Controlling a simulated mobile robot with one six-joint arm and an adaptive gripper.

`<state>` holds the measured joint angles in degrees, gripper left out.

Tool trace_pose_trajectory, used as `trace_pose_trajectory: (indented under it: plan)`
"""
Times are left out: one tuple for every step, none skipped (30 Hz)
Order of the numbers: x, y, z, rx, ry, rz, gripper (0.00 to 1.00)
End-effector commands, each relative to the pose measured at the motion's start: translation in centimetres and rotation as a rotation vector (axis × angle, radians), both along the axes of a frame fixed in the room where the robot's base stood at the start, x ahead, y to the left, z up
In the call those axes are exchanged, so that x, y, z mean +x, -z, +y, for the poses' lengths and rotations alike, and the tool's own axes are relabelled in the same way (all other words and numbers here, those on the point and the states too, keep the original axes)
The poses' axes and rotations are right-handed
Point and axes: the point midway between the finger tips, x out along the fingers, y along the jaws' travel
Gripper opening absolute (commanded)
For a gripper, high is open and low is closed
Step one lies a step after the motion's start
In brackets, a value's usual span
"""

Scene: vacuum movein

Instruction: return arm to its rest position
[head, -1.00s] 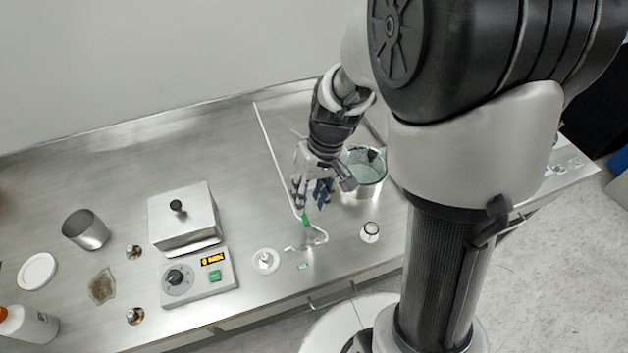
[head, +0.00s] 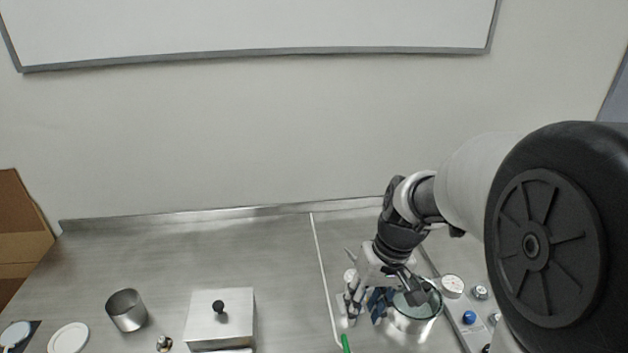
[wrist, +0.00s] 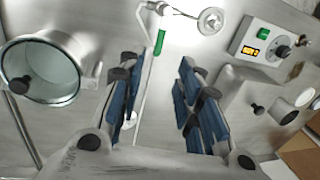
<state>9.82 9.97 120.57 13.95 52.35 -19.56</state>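My gripper (head: 366,304) hangs over the steel bench (head: 270,262), left of the glass-lidded metal chamber (head: 414,318) in the head view. In the wrist view my gripper (wrist: 169,85) has its blue-padded fingers spread apart with nothing between them. The chamber (wrist: 42,72) shows at the left there, with a dark knob on its clear lid. A green-sleeved valve piece (wrist: 159,42) on a tube lies beyond the fingertips, apart from them.
A lidded metal box (head: 220,318), a steel beaker (head: 127,309) and a white disc (head: 68,338) stand on the bench to the left. A gauge (head: 452,286) is right of the chamber. The wall rises behind. The bench's back left is clear.

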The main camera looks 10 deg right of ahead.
Motion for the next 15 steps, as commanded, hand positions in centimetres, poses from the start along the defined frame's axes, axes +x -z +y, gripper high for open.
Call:
trace_pose_trajectory:
  plan:
    - [-0.2,-0.4,0.1,-0.004,-0.001,-0.007,0.32]
    - [-0.3,-0.7,0.1,-0.007,-0.001,-0.012,0.32]
    - [-0.7,-1.3,0.3,-0.014,-0.001,-0.024,0.32]
    - [-1.1,-1.8,0.4,-0.020,-0.002,-0.034,0.32]
    - [-1.6,-2.5,0.5,-0.029,-0.002,-0.048,0.32]
    - [-2.3,-3.5,0.7,-0.042,-0.003,-0.069,0.32]
    - [-3.0,-4.3,0.8,-0.052,-0.001,-0.087,0.32]
    - [-3.7,-5.0,1.0,-0.063,-0.001,-0.105,0.32]
    - [-4.8,-6.0,1.2,-0.077,0.002,-0.131,0.32]
    - [-5.6,-6.7,1.3,-0.089,0.003,-0.151,0.32]
    - [-6.4,-7.3,1.4,-0.098,0.007,-0.169,0.32]
    - [-7.5,-8.0,1.5,-0.112,0.010,-0.197,0.32]
    - [-8.3,-8.5,1.5,-0.122,0.012,-0.218,0.32]
    - [-9.2,-8.9,1.6,-0.130,0.017,-0.236,0.32]
    - [-10.2,-9.3,1.6,-0.142,0.021,-0.263,0.32]
